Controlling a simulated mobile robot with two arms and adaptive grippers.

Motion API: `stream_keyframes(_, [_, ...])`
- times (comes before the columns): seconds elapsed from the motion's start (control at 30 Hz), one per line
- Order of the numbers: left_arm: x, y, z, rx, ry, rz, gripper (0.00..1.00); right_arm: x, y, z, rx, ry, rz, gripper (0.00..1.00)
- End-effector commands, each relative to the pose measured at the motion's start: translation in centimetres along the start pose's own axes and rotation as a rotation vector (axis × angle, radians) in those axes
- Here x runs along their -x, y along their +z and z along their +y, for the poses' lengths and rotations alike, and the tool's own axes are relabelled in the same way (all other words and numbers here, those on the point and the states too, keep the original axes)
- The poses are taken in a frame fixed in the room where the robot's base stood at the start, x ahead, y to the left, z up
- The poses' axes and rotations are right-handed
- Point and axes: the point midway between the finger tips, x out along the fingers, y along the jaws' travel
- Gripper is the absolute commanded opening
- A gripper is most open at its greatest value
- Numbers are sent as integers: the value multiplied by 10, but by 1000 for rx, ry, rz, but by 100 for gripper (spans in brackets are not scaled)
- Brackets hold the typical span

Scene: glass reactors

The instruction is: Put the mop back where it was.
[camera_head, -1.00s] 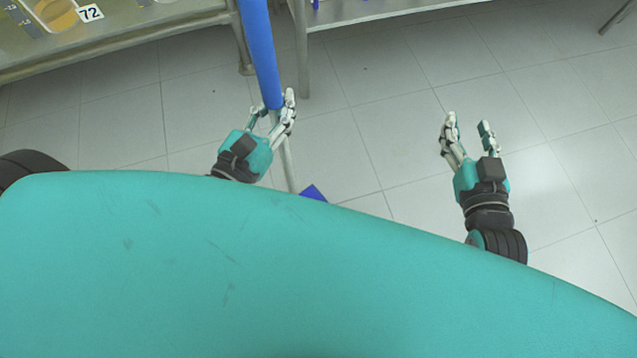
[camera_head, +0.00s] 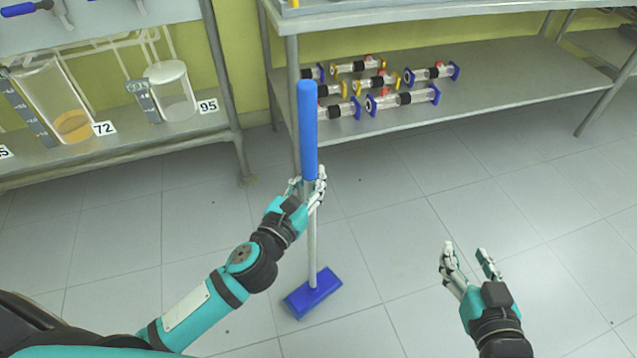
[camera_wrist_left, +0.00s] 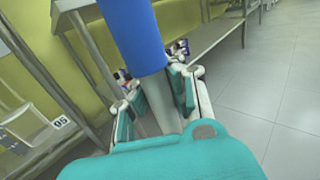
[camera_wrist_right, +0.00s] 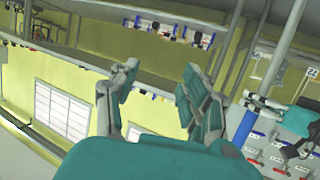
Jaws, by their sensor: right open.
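The mop has a blue upper handle (camera_head: 308,130), a pale grey lower pole (camera_head: 312,245) and a flat blue head (camera_head: 313,291). It stands nearly upright, with its head at the grey tiled floor. My left gripper (camera_head: 308,187) has its fingers around the pole just below the blue grip. The left wrist view shows the blue handle (camera_wrist_left: 133,35) rising between the left fingers (camera_wrist_left: 155,95). My right gripper (camera_head: 468,254) is open and empty above the floor to the right. The right wrist view shows its fingers (camera_wrist_right: 160,85) apart with nothing between them.
A metal table with a lower shelf (camera_head: 480,101) stands behind the mop, holding several glass tubes with coloured fittings (camera_head: 402,98). A shelf at left (camera_head: 150,135) holds glass vessels by number cards 72 and 95. Floor between the grippers and at right is clear.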

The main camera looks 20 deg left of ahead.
Motion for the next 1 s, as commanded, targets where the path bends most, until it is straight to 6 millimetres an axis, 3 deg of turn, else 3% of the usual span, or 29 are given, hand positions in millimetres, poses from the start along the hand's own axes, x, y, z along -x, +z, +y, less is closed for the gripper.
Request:
stream_keyframes(0.2, [-22,0,0,1,-2,-5,0,-2,-15,-2,-1,-5,83,47])
stream_keyframes(0.37, [-22,-6,0,2,-2,-4,0,-3,-27,-4,-2,-9,154,47])
stream_keyframes(0.73, [-22,-32,1,2,-1,-4,0,18,-101,-15,-11,-35,601,47])
stream_keyframes(1.0, [-22,-35,1,2,-1,-5,0,30,-119,-17,-15,-41,714,47])
